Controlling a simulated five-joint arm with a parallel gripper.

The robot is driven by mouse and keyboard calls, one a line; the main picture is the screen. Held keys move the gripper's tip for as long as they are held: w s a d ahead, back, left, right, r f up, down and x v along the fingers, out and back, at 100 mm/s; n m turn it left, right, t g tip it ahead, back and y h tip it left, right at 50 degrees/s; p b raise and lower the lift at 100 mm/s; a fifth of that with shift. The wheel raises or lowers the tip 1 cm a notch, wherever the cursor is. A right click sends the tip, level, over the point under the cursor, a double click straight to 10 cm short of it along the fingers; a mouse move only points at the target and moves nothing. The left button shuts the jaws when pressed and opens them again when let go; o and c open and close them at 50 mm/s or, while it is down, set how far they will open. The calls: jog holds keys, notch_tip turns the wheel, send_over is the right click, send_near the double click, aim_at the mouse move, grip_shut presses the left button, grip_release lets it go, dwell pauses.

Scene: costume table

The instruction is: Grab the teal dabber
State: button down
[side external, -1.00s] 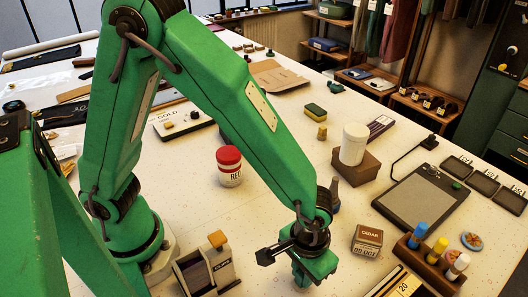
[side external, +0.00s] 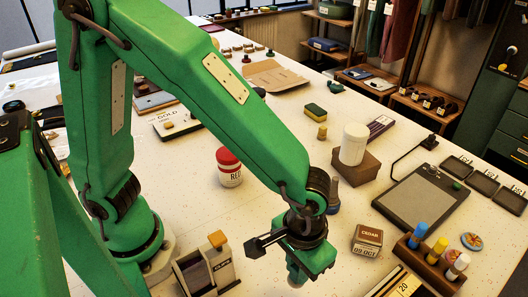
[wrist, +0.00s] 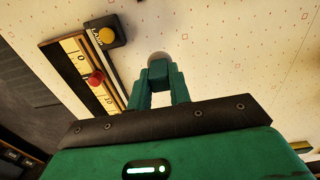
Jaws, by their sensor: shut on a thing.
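My gripper (side external: 298,272) is shut at the front of the table, left of the cedar box. In the wrist view its green fingers (wrist: 158,85) are closed together on the teal dabber. Only a pale, rounded end (wrist: 157,58) shows beyond the fingertips, and the fingers hide the rest, so its teal colour is not clear. In the side view a pale end also shows just under the jaws. I cannot tell whether it touches the table.
A wooden rack (side external: 430,262) with blue, yellow and pale-topped dabbers stands at right. The cedar box (side external: 367,239) is beside it. A red-lidded jar (side external: 229,167) and tape dispenser (side external: 196,273) stand left. A ruler piece (wrist: 80,72) shows in the wrist view.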

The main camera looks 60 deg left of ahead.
jog(key=s+d+r, duration=0.2)
jog(key=s+r, duration=0.3)
jog(key=s, duration=0.4)
jog(key=shift+d+r, duration=0.15)
jog(key=shift+r, duration=0.15)
